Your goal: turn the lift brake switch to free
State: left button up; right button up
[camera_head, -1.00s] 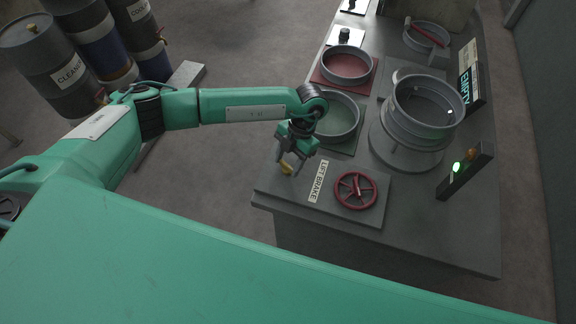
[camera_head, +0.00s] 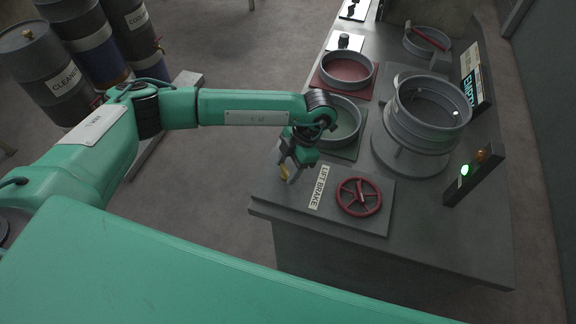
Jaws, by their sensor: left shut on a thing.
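The lift brake switch (camera_head: 284,173) is a small yellow lever at the left end of the grey panel. It stands beside the white LIFT BRAKE label (camera_head: 320,187). My left gripper (camera_head: 288,170) is over the panel's left end, with its fingers closed around the yellow lever. The fingers hide part of the lever, and its exact setting is hard to read. My right gripper is not in view.
A red handwheel (camera_head: 358,196) is right of the label. A green-floored round tray (camera_head: 340,122) is behind my left wrist, and a red one (camera_head: 346,70) is farther back. A grey ringed cylinder (camera_head: 428,112) and a lit green lamp (camera_head: 464,170) stand to the right.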

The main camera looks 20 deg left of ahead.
pick_arm(q)
jog(key=o, duration=1)
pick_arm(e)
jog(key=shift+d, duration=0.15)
pick_arm(q)
jog(key=shift+r, duration=0.1)
jog(key=shift+w+d+r, duration=0.1)
jog(key=shift+w+r, duration=0.05)
jog(key=shift+r, duration=0.1)
jog(key=b+v, duration=0.1)
jog(key=v, duration=0.3)
jog(key=shift+w+d+r+b, duration=0.15)
jog(key=shift+r+b, duration=0.15)
jog(key=b+v, duration=0.1)
jog(key=v, duration=0.7)
jog(key=shift+r, duration=0.2)
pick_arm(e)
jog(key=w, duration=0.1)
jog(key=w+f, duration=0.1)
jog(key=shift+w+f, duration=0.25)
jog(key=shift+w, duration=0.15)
